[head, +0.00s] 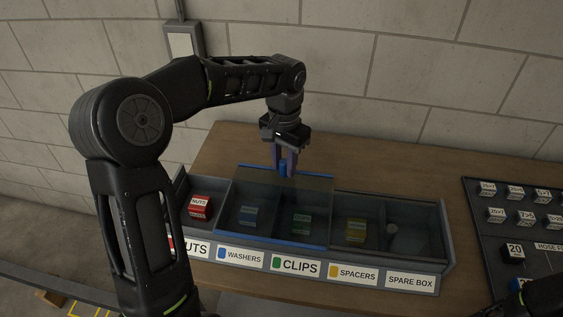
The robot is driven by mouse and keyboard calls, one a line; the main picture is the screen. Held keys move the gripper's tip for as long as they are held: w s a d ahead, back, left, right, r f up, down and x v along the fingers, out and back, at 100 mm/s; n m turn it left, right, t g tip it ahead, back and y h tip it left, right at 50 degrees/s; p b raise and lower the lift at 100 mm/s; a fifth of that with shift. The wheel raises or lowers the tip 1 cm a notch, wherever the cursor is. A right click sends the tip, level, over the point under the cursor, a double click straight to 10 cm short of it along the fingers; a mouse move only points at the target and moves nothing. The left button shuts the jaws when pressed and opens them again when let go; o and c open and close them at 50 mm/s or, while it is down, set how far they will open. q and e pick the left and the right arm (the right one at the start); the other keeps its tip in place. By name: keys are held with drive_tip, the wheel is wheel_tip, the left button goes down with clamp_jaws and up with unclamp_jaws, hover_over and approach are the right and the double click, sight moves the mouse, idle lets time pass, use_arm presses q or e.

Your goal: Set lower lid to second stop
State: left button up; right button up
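A compartmented grey tray (448,262) stands on the wooden bench. A clear lid with a blue frame (262,238) lies over the washers and clips compartments. A blue knob (283,169) stands up at its back edge. A second clear, greyish pane (372,207) seems to lie over the right part of the tray; its edges are faint, and I cannot tell which lid is lower. My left gripper (285,166) points down at the back edge, its two fingers close against either side of the blue knob, seemingly shut on it.
Red (200,206), blue (248,215), green (301,224) and yellow (355,230) boxes sit in the compartments. A dark panel with labelled blocks (514,252) lies at right. My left arm hides the tray's left end. The wall stands behind the bench.

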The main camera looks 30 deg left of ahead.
use_arm(q)
drive_tip(key=o, duration=0.3)
wheel_tip(320, 180, up, 8)
drive_tip(key=shift+f+b, duration=0.1)
drive_tip(key=shift+b, duration=0.2)
idle(0.7)
